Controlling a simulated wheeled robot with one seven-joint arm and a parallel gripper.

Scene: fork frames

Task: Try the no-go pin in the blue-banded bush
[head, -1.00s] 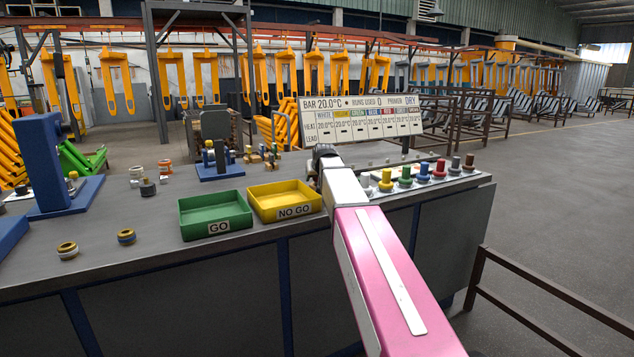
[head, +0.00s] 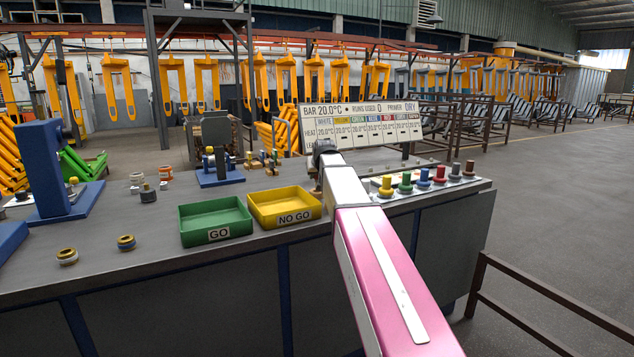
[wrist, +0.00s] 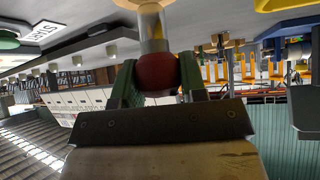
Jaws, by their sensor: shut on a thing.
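In the wrist view my gripper (wrist: 157,85) is shut on a pin (wrist: 153,35) with a dark red rounded grip and a silvery shaft. The shaft's far end meets a cream-yellow round thing at the top edge; I cannot tell whether it is in it or in front of it. In the head view my arm hides the gripper and pin. Two gold-topped bushes lie on the near left bench: one with a pale band (head: 67,257) and one with a dark, possibly blue band (head: 126,242). A green GO tray (head: 187,226) and a yellow NO GO tray (head: 259,213) stand beside them.
A blue press-like stand (head: 45,165) is at left. Coloured knobs (head: 422,179) line the right end under a sign board (head: 365,128). The front left bench is mostly clear.

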